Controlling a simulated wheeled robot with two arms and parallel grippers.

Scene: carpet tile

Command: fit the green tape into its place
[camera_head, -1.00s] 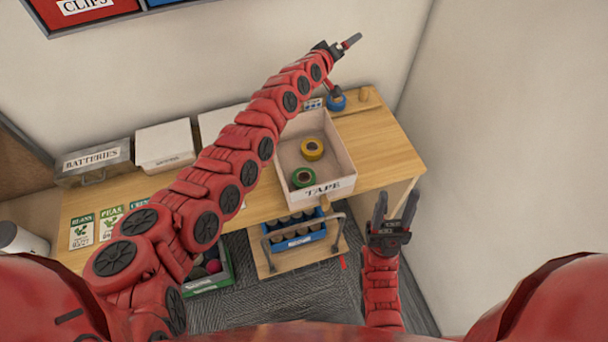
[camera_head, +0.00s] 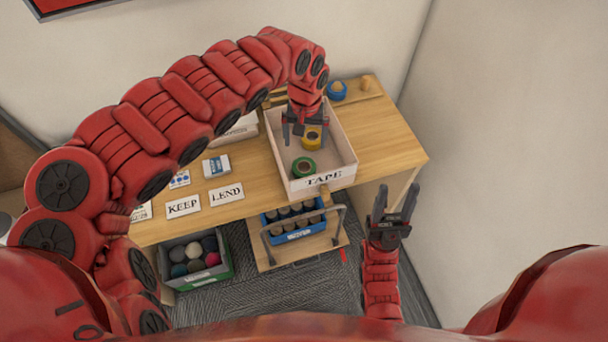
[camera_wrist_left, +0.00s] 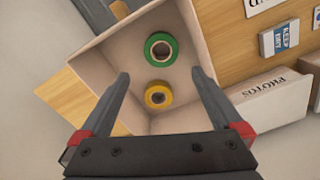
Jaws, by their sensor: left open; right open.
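The green tape (camera_head: 296,166) lies flat in the near part of the white box labelled TAPE (camera_head: 323,182). A yellow tape (camera_head: 312,144) lies behind it in the same box. My left gripper (camera_head: 304,132) is over the box, open and empty, pointing down near the yellow tape. In the left wrist view the green tape (camera_wrist_left: 160,33) is just beyond my open fingertips, and the yellow tape (camera_wrist_left: 147,97) is between the fingers. My right gripper (camera_head: 394,198) is open and empty in front of the desk's right end, pointing up.
A blue tape (camera_head: 337,91) is at the desk's back right, beside a bare wooden peg (camera_head: 366,83). KEEP (camera_head: 183,206) and LEND (camera_head: 226,194) cards lie left of the box. The desk's right end is clear.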

